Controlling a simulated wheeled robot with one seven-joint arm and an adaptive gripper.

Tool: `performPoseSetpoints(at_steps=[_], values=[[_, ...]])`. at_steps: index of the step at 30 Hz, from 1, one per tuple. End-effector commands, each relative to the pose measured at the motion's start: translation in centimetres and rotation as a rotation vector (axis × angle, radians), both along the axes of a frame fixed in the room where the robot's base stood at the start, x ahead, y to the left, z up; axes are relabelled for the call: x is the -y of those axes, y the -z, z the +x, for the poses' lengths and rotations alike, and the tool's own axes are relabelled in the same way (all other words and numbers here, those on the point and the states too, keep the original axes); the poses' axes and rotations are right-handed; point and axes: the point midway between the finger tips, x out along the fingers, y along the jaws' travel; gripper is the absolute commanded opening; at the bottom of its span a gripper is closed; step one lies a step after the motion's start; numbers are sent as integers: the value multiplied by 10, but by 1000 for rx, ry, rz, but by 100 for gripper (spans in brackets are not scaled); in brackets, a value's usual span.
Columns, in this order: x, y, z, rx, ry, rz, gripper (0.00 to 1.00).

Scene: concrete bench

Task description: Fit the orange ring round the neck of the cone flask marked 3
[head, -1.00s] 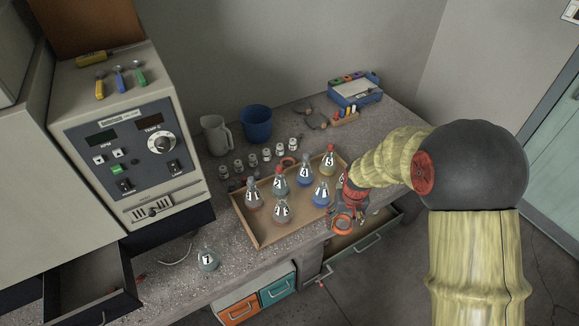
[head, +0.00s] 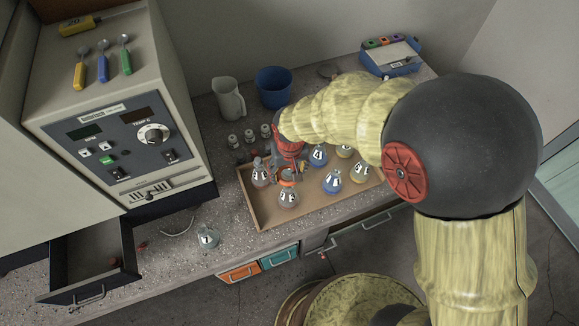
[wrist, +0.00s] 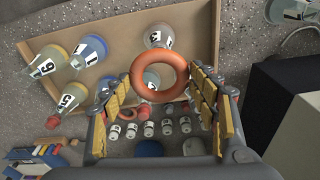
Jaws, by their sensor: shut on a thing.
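My gripper (wrist: 160,90) is shut on the orange ring (wrist: 137,76), which shows face-on between its fingertips in the wrist view. In the head view the ring (head: 287,184) is small and low among the flasks at the left part of the tray. A flask (wrist: 152,80) shows partly behind the ring in the wrist view. I cannot tell whether the ring is around its neck or above it. Other flasks stand close by, one at the left (head: 261,174) and one in front (head: 288,198).
The wooden tray (head: 262,218) holds several labelled flasks, including those marked 6 (wrist: 43,65) and 5 (wrist: 70,98). Small jars (head: 249,137), a jug (head: 228,98) and a blue cup (head: 273,86) stand behind.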

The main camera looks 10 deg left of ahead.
Motion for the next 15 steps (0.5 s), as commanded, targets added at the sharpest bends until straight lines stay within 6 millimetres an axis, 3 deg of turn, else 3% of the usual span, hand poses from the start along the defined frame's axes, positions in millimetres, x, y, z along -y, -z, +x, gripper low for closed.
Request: performPoseSetpoints(at_steps=[15], values=[[0, 48, 1, 1, 1, 1, 29]])
